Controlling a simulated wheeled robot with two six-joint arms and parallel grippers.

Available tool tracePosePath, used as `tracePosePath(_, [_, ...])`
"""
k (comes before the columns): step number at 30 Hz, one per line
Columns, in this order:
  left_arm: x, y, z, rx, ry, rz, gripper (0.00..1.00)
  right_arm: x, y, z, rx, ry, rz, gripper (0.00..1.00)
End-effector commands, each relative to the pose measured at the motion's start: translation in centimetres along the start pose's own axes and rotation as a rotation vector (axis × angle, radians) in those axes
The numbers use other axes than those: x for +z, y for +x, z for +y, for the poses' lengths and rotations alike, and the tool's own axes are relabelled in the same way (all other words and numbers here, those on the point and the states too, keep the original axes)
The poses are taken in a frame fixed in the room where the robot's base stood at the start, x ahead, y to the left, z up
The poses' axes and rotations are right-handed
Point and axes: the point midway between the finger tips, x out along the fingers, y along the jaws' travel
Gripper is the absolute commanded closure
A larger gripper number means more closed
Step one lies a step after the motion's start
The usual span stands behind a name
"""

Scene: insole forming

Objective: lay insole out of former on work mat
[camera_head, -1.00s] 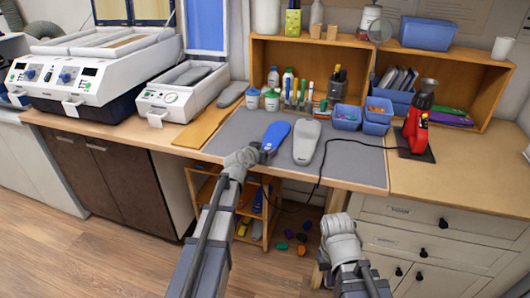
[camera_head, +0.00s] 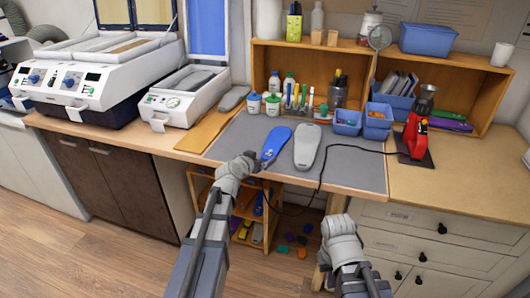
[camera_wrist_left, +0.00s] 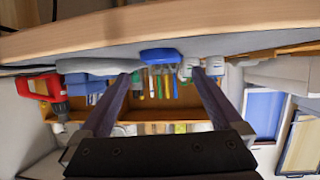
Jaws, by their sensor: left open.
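The blue insole (camera_head: 276,143) lies on the grey work mat (camera_head: 350,168), left of a grey foot-shaped form (camera_head: 307,147). It also shows in the left wrist view (camera_wrist_left: 160,56), beyond and between my spread fingers. The white former (camera_head: 180,98) stands at the left with its lid up and a grey pad inside. My left gripper (camera_head: 251,158) is open and empty at the mat's front edge, just short of the insole's near end. My right gripper (camera_head: 340,228) hangs in front of the counter, away from the mat; its fingers cannot be made out.
A larger white machine (camera_head: 85,80) stands further left. Bottles, pens and blue bins (camera_head: 347,122) line the mat's back edge. A red tool (camera_head: 415,135) stands at the right, its black cable crossing the mat. The front right of the mat is clear.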

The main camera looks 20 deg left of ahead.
Motion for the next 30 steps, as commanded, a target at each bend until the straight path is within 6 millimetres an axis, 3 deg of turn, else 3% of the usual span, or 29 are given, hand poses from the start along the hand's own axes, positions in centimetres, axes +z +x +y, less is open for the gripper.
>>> tracePosePath(1, [-0.2, -1.7, 0.1, -0.002, 0.000, 0.000, 0.00, 0.1, -0.8, 0.1, 0.000, 0.000, 0.000, 1.00])
tracePosePath(3, [-0.2, -3.0, 0.1, -0.002, 0.000, 0.000, 0.00, 0.1, -1.3, 0.1, 0.000, 0.000, 0.000, 1.00])
tracePosePath(9, [-0.1, -5.7, 0.0, -0.001, 0.000, -0.001, 0.00, 0.1, -2.3, 0.2, 0.000, 0.000, 0.000, 1.00])
tracePosePath(23, [0.1, -6.7, 0.1, 0.002, 0.001, -0.002, 0.00, 0.1, -2.5, 0.2, 0.000, 0.000, 0.000, 1.00])
tracePosePath(26, [0.9, -6.6, 2.2, 0.045, 0.009, -0.046, 0.00, 0.1, -2.5, 0.2, 0.000, 0.000, 0.000, 1.00])
tracePosePath(29, [3.8, -6.7, 7.6, 0.150, 0.027, -0.183, 0.00, 0.1, -2.5, 0.2, 0.000, 0.000, 0.000, 1.00])
tracePosePath(30, [5.6, -7.1, 10.5, 0.200, 0.040, -0.269, 0.00, 0.1, -2.5, 0.2, 0.000, 0.000, 0.000, 1.00])
